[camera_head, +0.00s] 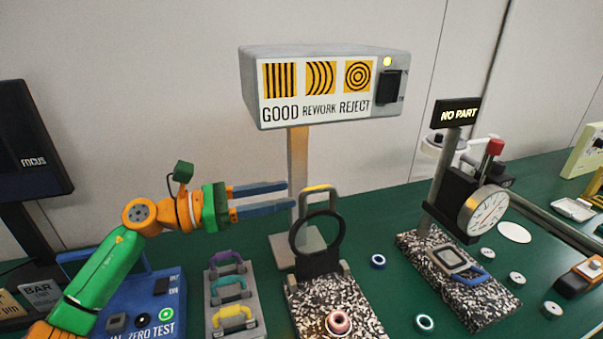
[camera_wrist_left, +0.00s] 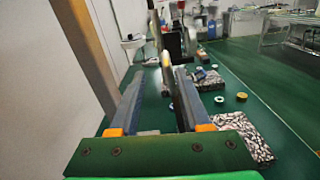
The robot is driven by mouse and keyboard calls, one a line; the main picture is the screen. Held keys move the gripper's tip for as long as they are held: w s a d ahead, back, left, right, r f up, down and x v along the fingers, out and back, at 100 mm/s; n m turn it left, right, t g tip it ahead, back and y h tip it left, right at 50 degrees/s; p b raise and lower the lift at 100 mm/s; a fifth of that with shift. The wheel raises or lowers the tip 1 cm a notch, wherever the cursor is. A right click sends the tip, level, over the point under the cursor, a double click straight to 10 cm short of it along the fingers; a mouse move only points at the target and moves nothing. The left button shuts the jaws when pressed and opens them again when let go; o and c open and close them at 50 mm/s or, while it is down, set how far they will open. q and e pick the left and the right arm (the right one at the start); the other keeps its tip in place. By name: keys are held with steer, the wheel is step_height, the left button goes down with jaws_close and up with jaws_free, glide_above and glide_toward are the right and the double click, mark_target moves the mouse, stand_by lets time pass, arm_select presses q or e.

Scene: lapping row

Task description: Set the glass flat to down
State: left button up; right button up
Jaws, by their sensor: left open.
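The glass flat (camera_head: 346,236) appears as a round, see-through black-rimmed frame standing upright over a speckled block (camera_head: 305,313). A grey handle with a yellow top (camera_head: 318,189) rises from or behind its upper rim. A pinkish ring-shaped part (camera_head: 339,322) sits on the block in front of it. My left gripper (camera_head: 289,197) is open and empty, its blue fingers pointing right, just left of the handle. In the left wrist view both fingers (camera_wrist_left: 160,84) are spread, with blurred upright shapes beyond them. My right gripper is not in view.
A post with a GOOD/REWORK/REJECT sign box (camera_head: 315,88) stands close behind my left fingers. A dial gauge stand (camera_head: 484,213) is to the right. A rack of coloured handles (camera_head: 230,290) and a blue control box (camera_head: 140,300) lie below my arm. Small rings dot the green bench.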

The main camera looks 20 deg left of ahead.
mark_target(313, 190)
arm_select(q)
steer(key=d+p, duration=0.1)
steer(key=d, duration=0.1)
steer(key=w+d, duration=0.1)
steer(key=d, duration=0.1)
steer(key=w+d+r+p, duration=0.1)
steer(key=d, duration=0.1)
steer(key=shift+w+p, duration=0.2)
steer(key=shift+p, duration=0.15)
steer(key=shift+w+d+f, duration=0.15)
steer(key=shift+w+f, duration=0.15)
steer(key=shift+s, duration=0.1)
jaws_close()
stand_by(0.5)
